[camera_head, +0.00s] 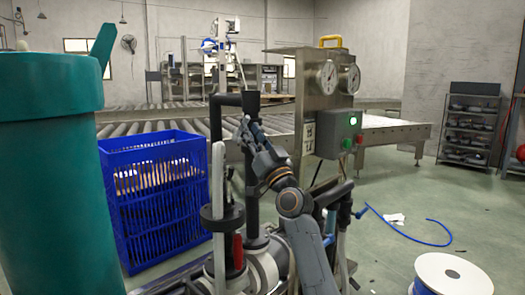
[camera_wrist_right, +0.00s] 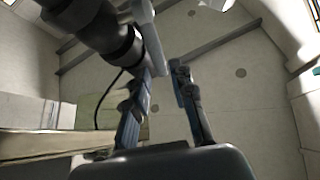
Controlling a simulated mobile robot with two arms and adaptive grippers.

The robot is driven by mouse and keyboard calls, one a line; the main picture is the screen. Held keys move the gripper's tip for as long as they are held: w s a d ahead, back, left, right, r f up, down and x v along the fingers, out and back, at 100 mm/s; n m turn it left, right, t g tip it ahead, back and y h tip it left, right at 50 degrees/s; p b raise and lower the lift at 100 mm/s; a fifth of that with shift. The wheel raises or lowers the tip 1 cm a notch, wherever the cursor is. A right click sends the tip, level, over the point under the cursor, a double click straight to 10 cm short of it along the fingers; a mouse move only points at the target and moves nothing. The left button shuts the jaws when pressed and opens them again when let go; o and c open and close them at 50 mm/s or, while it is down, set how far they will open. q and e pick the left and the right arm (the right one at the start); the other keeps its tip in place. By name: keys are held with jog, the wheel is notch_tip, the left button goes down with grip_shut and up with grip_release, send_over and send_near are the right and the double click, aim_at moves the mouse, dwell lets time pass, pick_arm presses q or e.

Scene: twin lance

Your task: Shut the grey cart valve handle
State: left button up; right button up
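The cart's black pipe (camera_head: 250,103) stands upright in the middle of the head view. My right gripper (camera_head: 244,130) is beside its upper part. The pipe with a dark fitting also shows at the upper left of the right wrist view (camera_wrist_right: 105,28). A light grey bar (camera_wrist_right: 149,38), which looks like the grey valve handle, hangs beside that fitting. In the wrist view my right fingers (camera_wrist_right: 165,85) are apart, with the bar's end close to the left fingertip. I cannot tell whether they touch. In the head view I cannot make out the handle clearly. My left gripper is not in view.
A panel with gauges (camera_head: 326,78) and a grey box with a green light (camera_head: 338,133) stand right of the arm. A red lever (camera_head: 238,250) is low on the cart. A blue crate (camera_head: 155,205) and teal cylinder (camera_head: 50,190) stand left. Floor at right holds a hose and spool (camera_head: 450,275).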

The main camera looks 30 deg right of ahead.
jog(key=v, duration=0.7)
jog(key=shift+s+f, duration=0.15)
jog(key=shift+s, duration=0.05)
